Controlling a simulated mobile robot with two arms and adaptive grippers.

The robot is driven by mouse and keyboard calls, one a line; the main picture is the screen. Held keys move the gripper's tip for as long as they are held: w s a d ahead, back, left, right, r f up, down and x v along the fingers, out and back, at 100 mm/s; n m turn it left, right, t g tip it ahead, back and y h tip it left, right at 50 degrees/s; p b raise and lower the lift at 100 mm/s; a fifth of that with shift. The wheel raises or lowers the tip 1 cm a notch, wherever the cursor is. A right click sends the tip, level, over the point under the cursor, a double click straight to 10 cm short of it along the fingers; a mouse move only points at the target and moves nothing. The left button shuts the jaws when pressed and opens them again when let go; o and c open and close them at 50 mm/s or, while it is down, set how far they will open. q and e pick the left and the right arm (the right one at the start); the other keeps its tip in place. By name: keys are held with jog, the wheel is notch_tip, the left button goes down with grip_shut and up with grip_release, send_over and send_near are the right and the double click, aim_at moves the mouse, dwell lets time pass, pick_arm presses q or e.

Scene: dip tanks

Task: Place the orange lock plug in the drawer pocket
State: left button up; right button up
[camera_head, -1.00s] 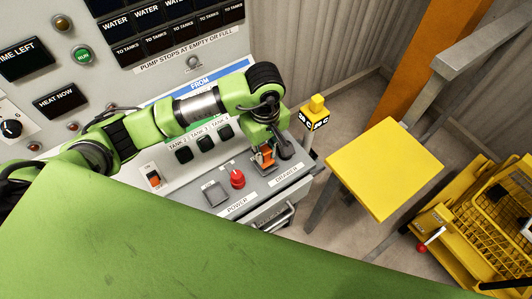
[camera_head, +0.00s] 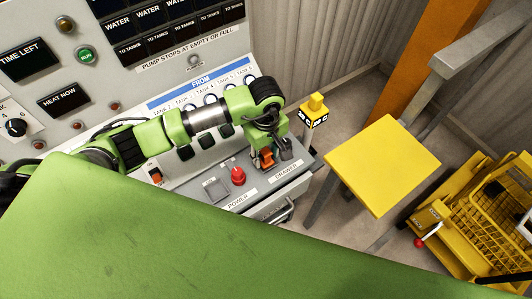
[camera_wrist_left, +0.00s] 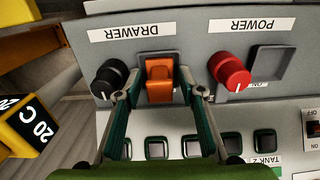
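The orange lock plug (camera_wrist_left: 160,82) sits in the square grey drawer pocket (camera_wrist_left: 142,62) beside the DRAWER label in the left wrist view. In the head view the plug (camera_head: 267,158) shows small under my left gripper (camera_head: 269,160). My left gripper (camera_wrist_left: 160,92) is open in the wrist view, one finger on each side of the plug, with a gap visible on both sides. The pocket's floor is partly hidden by the plug. How deep the plug sits is hard to tell. My right gripper is not in view.
A black knob (camera_wrist_left: 109,80) stands close beside the left finger in the wrist view. A red knob (camera_wrist_left: 230,70) and an empty grey pocket (camera_wrist_left: 270,64) marked POWER lie to the right. A yellow table (camera_head: 383,165) and yellow cart (camera_head: 480,220) stand right of the console.

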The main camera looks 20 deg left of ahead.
aim_at(266, 152)
pick_arm(q)
jog(key=shift+r, duration=0.1)
jog(key=shift+r+p, duration=0.2)
jog(key=shift+p, duration=0.1)
jog(key=shift+w+r+b, duration=0.1)
jog(key=shift+r+b, duration=0.25)
notch_tip(266, 152, up, 10)
jog(key=b, duration=0.2)
jog(key=shift+f+b, duration=0.15)
jog(key=shift+b, duration=0.25)
jog(key=shift+r, duration=0.7)
